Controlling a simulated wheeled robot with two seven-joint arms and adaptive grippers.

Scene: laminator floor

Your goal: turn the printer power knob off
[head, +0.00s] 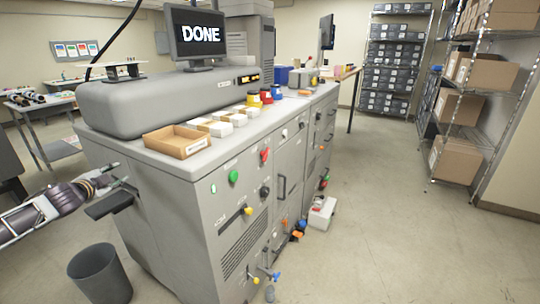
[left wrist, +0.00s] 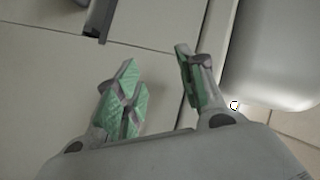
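The printer is a long grey machine (head: 190,200) with a screen reading DONE (head: 201,34). Its front carries a green button (head: 233,177), a red knob (head: 265,155), a black knob (head: 264,192) and a yellow-tipped knob (head: 247,211). I cannot tell which control is the power knob. My left gripper (head: 122,186) is at the machine's left end, away from the front controls. In the left wrist view its green-padded fingers (left wrist: 157,88) are spread with nothing between them. My right gripper is out of view.
A dark shelf (head: 108,205) juts from the machine's left end, close to my left gripper. A grey bin (head: 100,274) stands on the floor below. An open cardboard tray (head: 177,142) lies on top of the machine. The floor on the right is clear up to the shelving (head: 463,100).

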